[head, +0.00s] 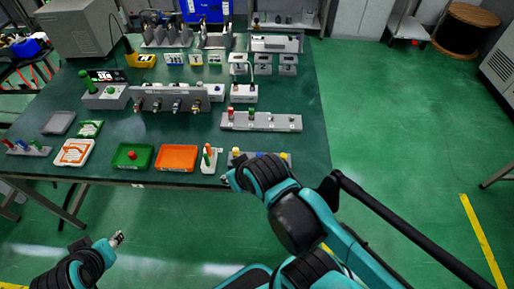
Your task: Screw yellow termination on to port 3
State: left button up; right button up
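A low rack (271,163) at the table's front edge holds small yellow and blue caps. A yellow one (236,152) is at its left end and another yellow one (284,156) at its right end. Signs numbered 1, 2 and 3 stand at the back, with sign 3 (288,69) rightmost. Which socket is port 3 I cannot tell. My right gripper (226,180) is at the table's front edge, just below the left yellow cap; its fingers are too small to read. My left gripper (118,239) is over the floor, left of centre, away from the table; its fingers are unclear.
A grey panel (203,97) with several connectors stands mid-table. A strip (280,123) with red and green caps lies right of it. Green (146,153) and orange (188,152) trays, and a white holder (203,168) with red-and-green tools, line the front edge. Floor to the right is open.

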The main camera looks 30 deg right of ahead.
aim_at(236, 150)
jog(key=z, duration=0.9)
